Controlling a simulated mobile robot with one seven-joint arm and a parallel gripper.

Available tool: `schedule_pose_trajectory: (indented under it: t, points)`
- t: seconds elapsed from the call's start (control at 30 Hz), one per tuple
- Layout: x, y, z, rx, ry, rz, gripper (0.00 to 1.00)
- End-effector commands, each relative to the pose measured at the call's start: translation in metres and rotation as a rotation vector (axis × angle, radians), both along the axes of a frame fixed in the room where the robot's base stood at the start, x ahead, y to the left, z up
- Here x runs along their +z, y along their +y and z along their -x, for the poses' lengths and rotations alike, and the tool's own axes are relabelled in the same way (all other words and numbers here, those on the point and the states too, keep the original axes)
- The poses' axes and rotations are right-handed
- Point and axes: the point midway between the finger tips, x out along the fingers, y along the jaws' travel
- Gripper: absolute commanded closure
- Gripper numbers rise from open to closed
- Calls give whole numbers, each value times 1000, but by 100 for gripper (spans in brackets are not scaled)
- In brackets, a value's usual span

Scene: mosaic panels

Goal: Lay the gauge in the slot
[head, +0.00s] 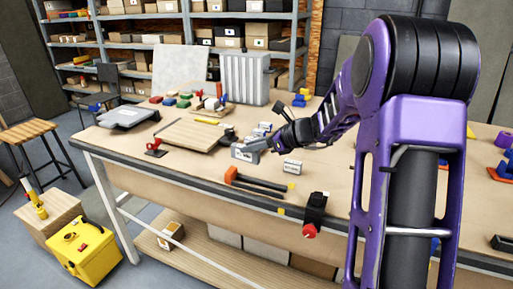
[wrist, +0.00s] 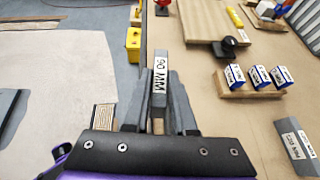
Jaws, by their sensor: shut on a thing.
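The gauge is a grey bar marked "90 MM" (wrist: 159,85). In the wrist view it stands out from between the jaws of my gripper (wrist: 160,105). My gripper is shut on it. In the head view my gripper (head: 267,143) holds the grey gauge (head: 245,152) over the workbench, near its front edge; the gap to the bench top is hard to judge. Another grey block with a printed label (wrist: 296,147) lies on the bench at the lower right of the wrist view. I cannot make out an empty slot in either view.
A small wooden base (wrist: 236,92) with several blue-and-white blocks stands right of the gauge in the wrist view. A wooden board (head: 195,135) lies left of my gripper.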

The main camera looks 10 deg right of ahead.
Motion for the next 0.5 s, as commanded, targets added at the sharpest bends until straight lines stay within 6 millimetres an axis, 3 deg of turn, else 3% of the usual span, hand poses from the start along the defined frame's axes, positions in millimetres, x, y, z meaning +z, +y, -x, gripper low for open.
schedule_pose_trajectory:
  t: [0.2, 0.5]
  points:
    - [-8, -14, 0, 91, -1, -1, 100]
    - [-8, -14, 0, 95, -2, 0, 100]
